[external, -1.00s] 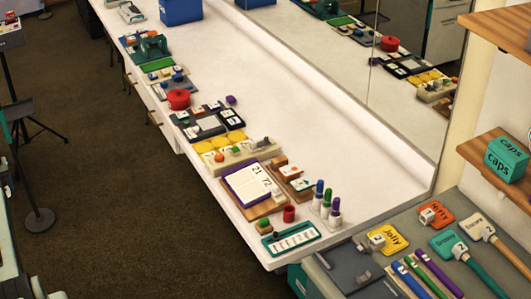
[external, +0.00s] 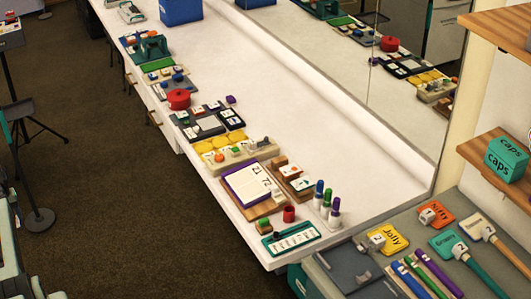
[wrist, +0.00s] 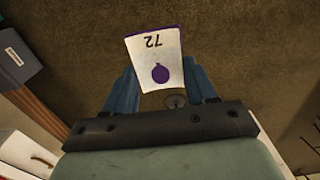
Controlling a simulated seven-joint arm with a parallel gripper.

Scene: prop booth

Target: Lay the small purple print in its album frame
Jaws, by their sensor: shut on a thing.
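My gripper (wrist: 165,95) shows in the wrist view, its two blue fingers shut on a small print (wrist: 155,52). The print is a whitish card with a purple round shape and the number 72, which reads upside down there. It is held in the air, with dark brown carpet behind it. My gripper and the print cannot be made out in the external view. A dark tray-like piece (external: 208,129) with a pale square and small cards around it lies on the counter; I cannot tell whether it is the album.
The long white counter (external: 310,130) is bare along its mirror side. Its front side is crowded: a red pot (external: 179,99), a purple-edged pad with numbered pages (external: 247,182), upright markers (external: 327,203) and a teal tray (external: 290,238). A blue bin (external: 181,11) stands farther back.

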